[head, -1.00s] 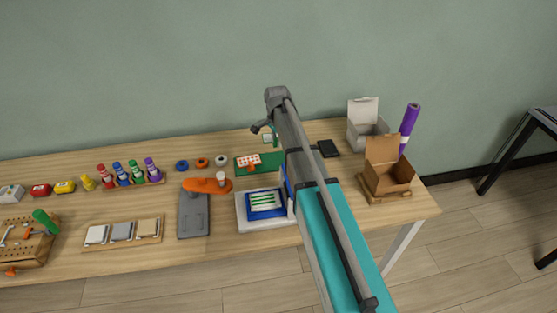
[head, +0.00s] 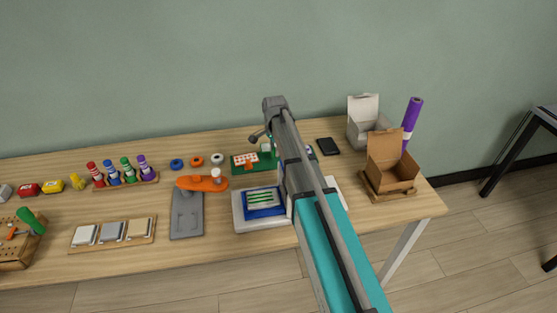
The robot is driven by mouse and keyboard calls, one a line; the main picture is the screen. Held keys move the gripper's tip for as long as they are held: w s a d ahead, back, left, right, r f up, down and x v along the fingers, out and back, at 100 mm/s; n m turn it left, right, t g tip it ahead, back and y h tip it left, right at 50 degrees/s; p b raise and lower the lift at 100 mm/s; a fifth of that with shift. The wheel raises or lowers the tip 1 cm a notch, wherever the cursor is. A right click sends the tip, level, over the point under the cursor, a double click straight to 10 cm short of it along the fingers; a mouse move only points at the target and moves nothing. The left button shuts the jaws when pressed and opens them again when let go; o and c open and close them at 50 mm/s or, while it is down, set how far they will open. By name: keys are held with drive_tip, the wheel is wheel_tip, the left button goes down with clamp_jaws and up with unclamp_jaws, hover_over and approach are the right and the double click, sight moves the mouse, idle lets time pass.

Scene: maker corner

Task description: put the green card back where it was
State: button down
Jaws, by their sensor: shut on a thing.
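My arm reaches in from the lower right, and its end stands over the back middle of the table. My gripper (head: 268,141) is small and mostly hidden behind its own wrist. It is shut on the green card (head: 266,147), a small pale-green piece showing just below the wrist. The card is above or close to the right end of a green mat (head: 238,170); I cannot tell whether it touches. On the mat lie a white card with red marks (head: 243,158) and a small orange piece. My arm hides the mat's right side.
A white tray (head: 238,222) with a blue plate stands in front of the mat. An orange-topped grey device (head: 187,215) is to its left. Several tape rolls lie behind. A black phone (head: 327,146), an open cardboard box (head: 392,175) and a grey box (head: 370,132) stand right.

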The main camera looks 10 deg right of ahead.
sight(275, 163)
idle(0.3)
drive_tip(key=shift+f+b, duration=1.9)
drive_tip(key=shift+f, duration=0.1)
drive_tip(key=c, duration=0.5)
unclamp_jaws()
drive_tip(key=shift+r, duration=0.25)
wheel_tip(275, 163, up, 12)
drive_tip(key=p, duration=1.2)
